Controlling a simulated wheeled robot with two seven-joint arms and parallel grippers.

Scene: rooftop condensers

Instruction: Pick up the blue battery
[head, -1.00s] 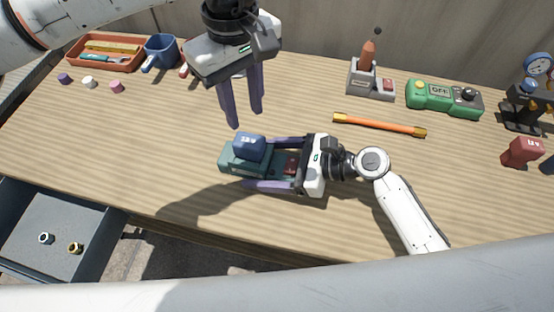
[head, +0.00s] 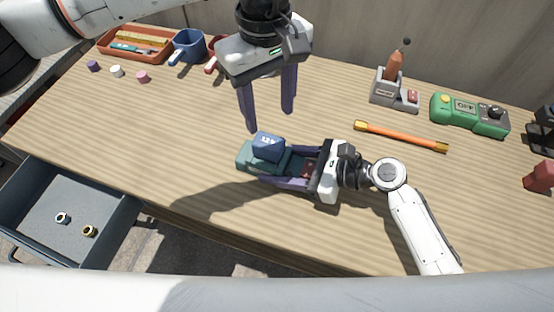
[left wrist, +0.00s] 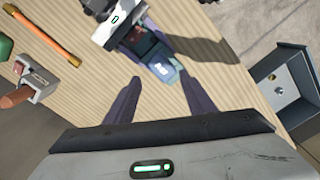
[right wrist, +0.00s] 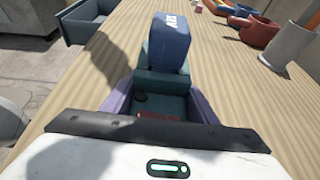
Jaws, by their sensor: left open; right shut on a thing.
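The blue battery (head: 268,147) stands in a teal dock (head: 248,160) on the wooden bench. It shows in the left wrist view (left wrist: 163,70) and large in the right wrist view (right wrist: 169,42). My left gripper (head: 270,121) is open and empty, pointing down above and just behind the battery, apart from it. My right gripper (head: 280,166) lies low over the bench, shut on the teal dock, with a finger on each side of it. A dark red part (head: 308,168) of the dock shows between the fingers. The dock's underside is hidden.
An orange bar (head: 400,136), a grey stand (head: 392,92) and a green box (head: 468,115) lie to the right. An orange tray (head: 135,45) and blue mug (head: 188,47) stand back left. An open drawer (head: 70,205) juts out front left. Bench left of the dock is clear.

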